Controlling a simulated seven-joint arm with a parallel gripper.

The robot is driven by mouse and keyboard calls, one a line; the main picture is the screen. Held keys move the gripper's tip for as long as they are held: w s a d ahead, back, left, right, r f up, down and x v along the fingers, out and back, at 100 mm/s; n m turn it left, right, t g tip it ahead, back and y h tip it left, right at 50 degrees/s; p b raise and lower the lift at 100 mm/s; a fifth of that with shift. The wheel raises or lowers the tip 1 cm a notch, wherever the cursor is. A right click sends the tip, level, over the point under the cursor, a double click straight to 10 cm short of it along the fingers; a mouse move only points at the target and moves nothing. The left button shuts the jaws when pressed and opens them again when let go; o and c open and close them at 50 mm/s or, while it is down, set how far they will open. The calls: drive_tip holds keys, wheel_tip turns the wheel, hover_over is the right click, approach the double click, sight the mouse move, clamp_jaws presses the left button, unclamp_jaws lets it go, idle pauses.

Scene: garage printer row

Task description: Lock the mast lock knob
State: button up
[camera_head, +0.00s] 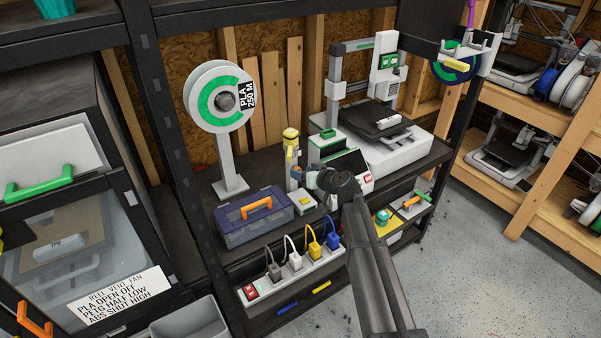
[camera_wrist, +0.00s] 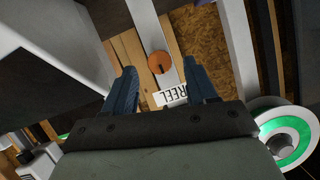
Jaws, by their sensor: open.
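In the wrist view, a round orange-brown knob (camera_wrist: 159,63) with a small dark mark sits on a white upright bar (camera_wrist: 147,22); I take it as the mast lock knob. My gripper (camera_wrist: 163,72) is open, with one blue finger to each side of the knob in the picture. Nothing is held, and I cannot tell the distance to the knob.
A white and green reel (camera_head: 220,97) on a grey stand is left of my arm. A blue toolbox (camera_head: 247,222), a yellow-topped post (camera_head: 291,146) and a printer (camera_head: 385,150) crowd the bench. A socket strip (camera_head: 290,275) with several plugs lies below.

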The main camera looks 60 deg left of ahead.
drive_tip(key=shift+x, duration=1.15)
drive_tip(key=c, duration=1.1)
